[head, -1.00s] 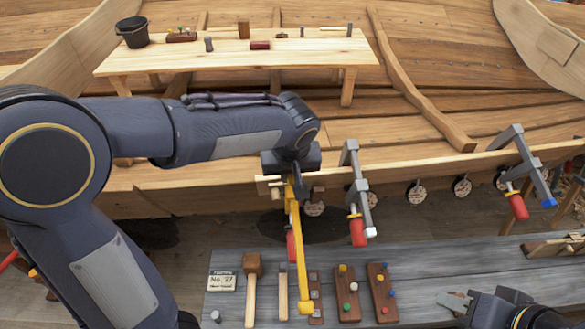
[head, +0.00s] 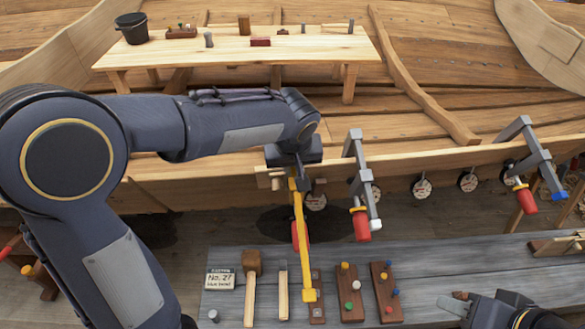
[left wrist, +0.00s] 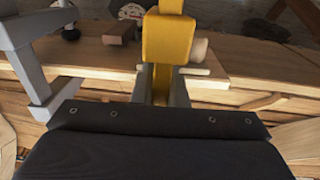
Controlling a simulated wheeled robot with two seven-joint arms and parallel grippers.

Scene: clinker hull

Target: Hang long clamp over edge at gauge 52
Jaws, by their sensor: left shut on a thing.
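The long clamp is yellow with a red handle (head: 309,262), and it hangs upright from my left gripper (head: 294,170), which is shut on it near its top. The gripper is at the hull plank's top edge (head: 430,160), near its left end. In the left wrist view the clamp's yellow head (left wrist: 168,40) is between the fingers (left wrist: 160,85), over the plank (left wrist: 100,55). I cannot tell whether it touches the plank. Round gauge tags (head: 421,188) line the hull below the edge; their numbers are unreadable. My right gripper (head: 458,300) is low at the right, its opening unclear.
One grey clamp (head: 361,180) hangs on the edge just right of my left gripper; another (head: 530,160) hangs further right. The grey bench (head: 420,265) below holds a mallet (head: 252,265), a chisel, peg boards (head: 347,292) and a "No. 27" card (head: 220,280). The edge between the grey clamps is clear.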

